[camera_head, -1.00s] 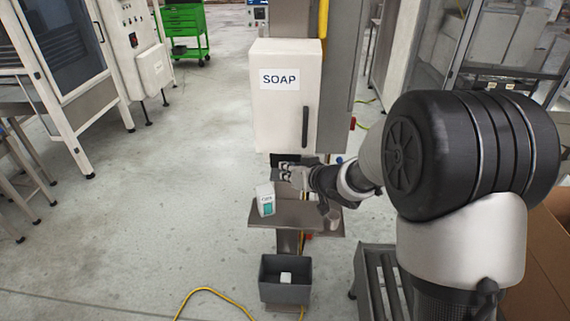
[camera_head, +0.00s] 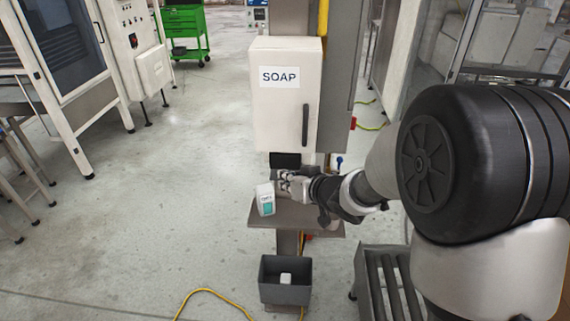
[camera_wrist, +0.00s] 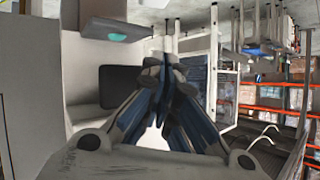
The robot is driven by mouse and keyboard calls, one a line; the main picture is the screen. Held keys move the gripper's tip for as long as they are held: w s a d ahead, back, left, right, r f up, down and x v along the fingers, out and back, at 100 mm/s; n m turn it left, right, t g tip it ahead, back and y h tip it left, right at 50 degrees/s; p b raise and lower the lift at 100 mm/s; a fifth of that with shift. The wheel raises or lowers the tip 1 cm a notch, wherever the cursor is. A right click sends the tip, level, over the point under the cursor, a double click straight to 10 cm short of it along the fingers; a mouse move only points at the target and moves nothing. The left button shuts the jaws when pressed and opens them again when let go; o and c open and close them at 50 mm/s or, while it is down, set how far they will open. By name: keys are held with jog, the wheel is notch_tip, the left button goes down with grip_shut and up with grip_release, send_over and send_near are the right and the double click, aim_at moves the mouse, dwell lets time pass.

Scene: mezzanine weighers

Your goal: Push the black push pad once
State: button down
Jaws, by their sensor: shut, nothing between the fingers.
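The black push pad (camera_head: 285,160) shows under the white box marked SOAP (camera_head: 284,95) in the head view. In the wrist view it is a dark rounded rectangle (camera_wrist: 120,88) on a pale surface, left of my fingertips. My gripper (camera_head: 282,184) is shut and empty. It is just below the pad in the head view, above the grey shelf. In the wrist view its fingertips (camera_wrist: 165,66) come together near the middle and appear apart from the pad.
A small white and teal carton (camera_head: 265,199) stands on the grey shelf (camera_head: 322,221), close left of my gripper. A dark bin (camera_head: 285,293) with a small white item hangs below. A roller conveyor (camera_head: 386,285) is at the right. The floor at the left is open.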

jog(key=shift+s+a, duration=0.1)
jog(key=shift+s, duration=1.55)
jog(key=s+d+r+m+h, duration=0.2)
jog(key=s+d+r+h, duration=0.25)
jog(key=d, duration=0.35)
jog(key=s+d+r+m+h, duration=0.1)
jog(key=s+d+r+h, duration=0.3)
jog(key=d, duration=0.3)
jog(key=s+d+f+m+g+y, duration=0.1)
jog(key=s+g, duration=0.4)
jog(key=s, duration=1.8)
jog(key=shift+s+f, duration=0.15)
jog(key=shift+f, duration=0.05)
